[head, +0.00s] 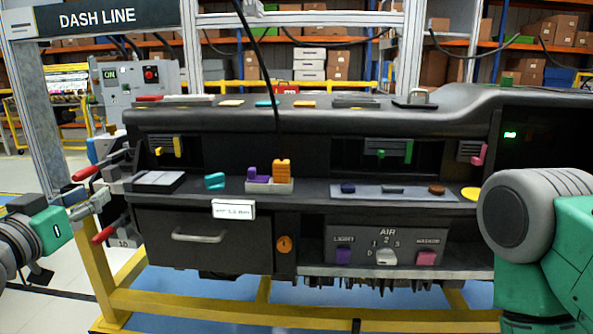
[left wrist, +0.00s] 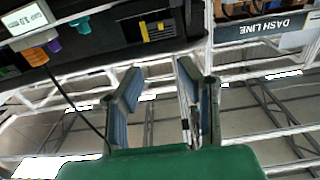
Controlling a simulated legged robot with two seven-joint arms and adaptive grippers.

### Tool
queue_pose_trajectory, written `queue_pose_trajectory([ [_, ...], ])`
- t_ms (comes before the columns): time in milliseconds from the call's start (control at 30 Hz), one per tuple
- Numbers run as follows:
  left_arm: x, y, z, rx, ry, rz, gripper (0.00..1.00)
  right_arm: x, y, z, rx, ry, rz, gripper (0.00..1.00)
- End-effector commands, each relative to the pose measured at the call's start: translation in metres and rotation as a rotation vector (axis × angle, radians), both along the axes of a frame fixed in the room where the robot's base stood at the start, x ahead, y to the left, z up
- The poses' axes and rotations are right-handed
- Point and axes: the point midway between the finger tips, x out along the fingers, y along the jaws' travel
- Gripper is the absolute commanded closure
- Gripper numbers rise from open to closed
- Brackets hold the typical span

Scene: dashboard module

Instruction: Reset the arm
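The arms themselves are what the task names. My left arm comes in low at the left edge of the head view, and its gripper (head: 88,203) is beside the left end of the dashboard module (head: 400,122), near red-tipped levers. In the left wrist view the gripper (left wrist: 160,82) has its two fingers apart with nothing between them. In the head view my right arm fills the lower right, in front of the module's right end; its gripper is not visible.
The module has a shelf with an orange piece (head: 281,170), a teal piece (head: 214,181) and a white label (head: 233,209). Below are a drawer (head: 200,238) and an AIR control panel (head: 388,247). A yellow frame (head: 190,306) stands underneath. A metal post (head: 50,110) rises at left.

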Motion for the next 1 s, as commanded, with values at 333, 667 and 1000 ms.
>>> queue_pose_trajectory([
  [333,-0.004,-0.004,-0.07,0.01,0.173,0.024,0.69,0.001,0.0,0.0,0.0,-0.001,0.0,0.6],
  [667,-0.037,-0.015,-0.187,0.032,0.482,0.053,0.69,0.0,0.0,0.0,0.0,0.0,0.0,0.6],
  [1000,-0.187,-0.045,-0.374,0.083,1.114,0.059,0.69,0.0,0.0,0.0,0.0,0.0,0.0,0.6],
])
